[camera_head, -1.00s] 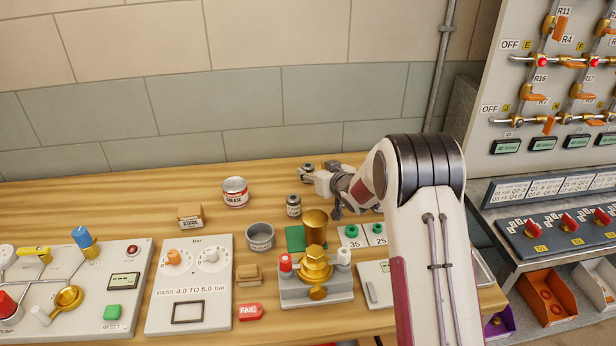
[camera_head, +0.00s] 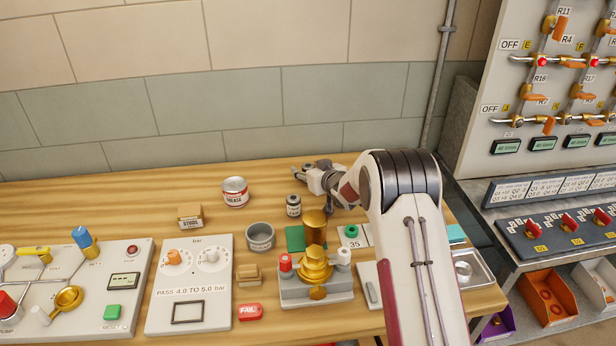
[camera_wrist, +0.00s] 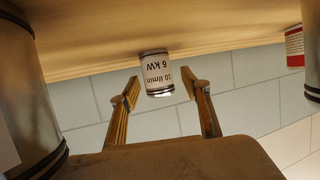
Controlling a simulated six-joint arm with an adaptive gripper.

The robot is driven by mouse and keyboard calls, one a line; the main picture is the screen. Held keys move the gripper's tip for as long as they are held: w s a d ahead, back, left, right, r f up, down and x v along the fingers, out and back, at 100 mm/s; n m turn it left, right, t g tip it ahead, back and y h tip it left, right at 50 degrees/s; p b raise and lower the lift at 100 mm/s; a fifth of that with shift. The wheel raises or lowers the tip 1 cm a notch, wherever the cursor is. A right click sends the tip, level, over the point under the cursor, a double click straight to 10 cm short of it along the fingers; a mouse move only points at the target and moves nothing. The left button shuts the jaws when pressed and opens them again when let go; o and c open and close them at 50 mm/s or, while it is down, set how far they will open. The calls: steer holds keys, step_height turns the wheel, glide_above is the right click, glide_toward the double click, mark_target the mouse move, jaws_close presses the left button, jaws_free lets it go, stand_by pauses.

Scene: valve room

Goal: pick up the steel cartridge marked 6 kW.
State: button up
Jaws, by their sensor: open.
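The steel cartridge (camera_wrist: 157,72) shows upside down in the wrist view, with a white label reading "10 l/min 6 kW". In that view it lies beyond and between the two fingertips of my gripper (camera_wrist: 161,86). The fingers are spread, with nothing held. In the head view a small steel can with a pale label, apparently the same cartridge (camera_head: 293,206), stands on the wooden bench. There my gripper (camera_head: 299,172) appears just above it in the picture. The label is too small to read in the head view, and the exact gap cannot be told.
A red and white grease can (camera_head: 235,192) stands left of the cartridge. An open grey tin (camera_head: 260,237) and a brass valve fixture (camera_head: 316,285) stand in front. A studs box (camera_head: 190,217) lies farther left. The bench toward the wall is clear.

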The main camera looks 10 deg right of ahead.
mark_target(308, 165)
stand_by(0.5)
jaws_close()
steer(key=shift+r, duration=0.1)
steer(key=shift+r, duration=4.95)
